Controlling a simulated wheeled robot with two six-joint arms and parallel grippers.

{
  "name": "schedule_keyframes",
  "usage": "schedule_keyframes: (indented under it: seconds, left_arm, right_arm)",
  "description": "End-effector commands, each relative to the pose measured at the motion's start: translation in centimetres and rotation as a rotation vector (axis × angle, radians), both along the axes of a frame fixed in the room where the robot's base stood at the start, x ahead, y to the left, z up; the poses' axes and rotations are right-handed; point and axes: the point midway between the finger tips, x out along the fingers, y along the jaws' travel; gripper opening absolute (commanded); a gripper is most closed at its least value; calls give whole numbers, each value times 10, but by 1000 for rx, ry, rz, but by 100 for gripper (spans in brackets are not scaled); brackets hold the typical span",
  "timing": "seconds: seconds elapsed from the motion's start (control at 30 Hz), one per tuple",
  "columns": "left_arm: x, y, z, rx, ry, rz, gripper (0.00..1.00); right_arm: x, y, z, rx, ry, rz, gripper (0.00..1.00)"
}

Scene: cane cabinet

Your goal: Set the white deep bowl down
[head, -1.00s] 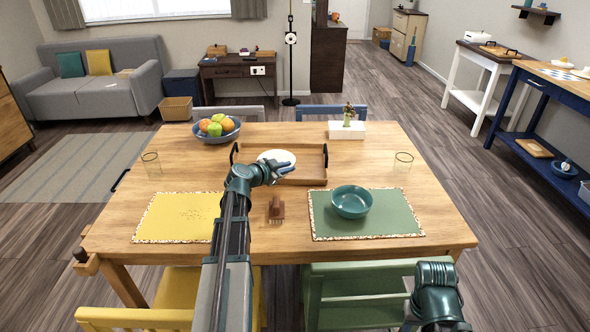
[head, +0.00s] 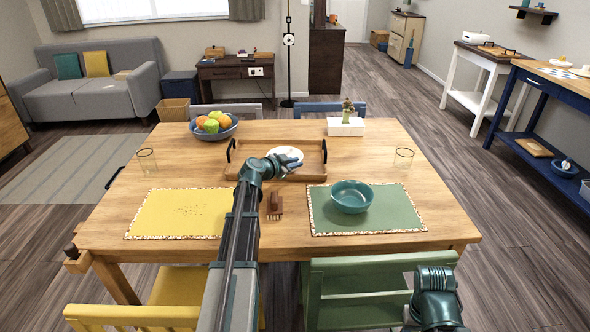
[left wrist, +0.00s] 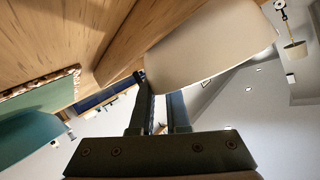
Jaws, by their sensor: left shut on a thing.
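The white deep bowl (head: 289,152) shows over the wooden tray (head: 308,172) at the middle of the table. My left gripper (head: 279,164) is shut on the bowl's near side and partly hides it. In the left wrist view the bowl (left wrist: 212,45) fills the upper middle as a pale smooth shape, with the gripper's fingers (left wrist: 160,104) at its edge. I cannot tell whether the bowl touches the tray. My right gripper is not in view; only part of my right arm shows at the lower right.
A fruit bowl (head: 215,128) stands left of the tray, and a white planter (head: 346,128) is behind it. Glasses stand on both sides. A teal bowl (head: 352,197) sits on the green placemat (head: 400,213). A brown brush-like item (head: 274,205) and a yellow placemat (head: 170,215) lie in front.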

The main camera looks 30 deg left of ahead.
Motion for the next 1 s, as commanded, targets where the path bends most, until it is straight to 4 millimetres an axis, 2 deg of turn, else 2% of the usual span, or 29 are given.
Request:
schedule_keyframes:
  seconds: [0.37,0.4,0.53,0.57,0.9,1.0]
  left_arm:
    - [0,0,-4,0,0,1,0]
    - [0,0,-3,0,0,0,19]
    - [0,0,-3,0,0,0,42]
    - [0,0,-3,0,0,0,44]
    - [0,0,1,0,0,0,44]
    - [-13,1,6,0,1,2,44]
  right_arm:
    - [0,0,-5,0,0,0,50]
    - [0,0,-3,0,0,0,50]
    - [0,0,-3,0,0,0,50]
    - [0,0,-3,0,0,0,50]
    - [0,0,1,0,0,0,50]
    - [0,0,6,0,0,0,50]
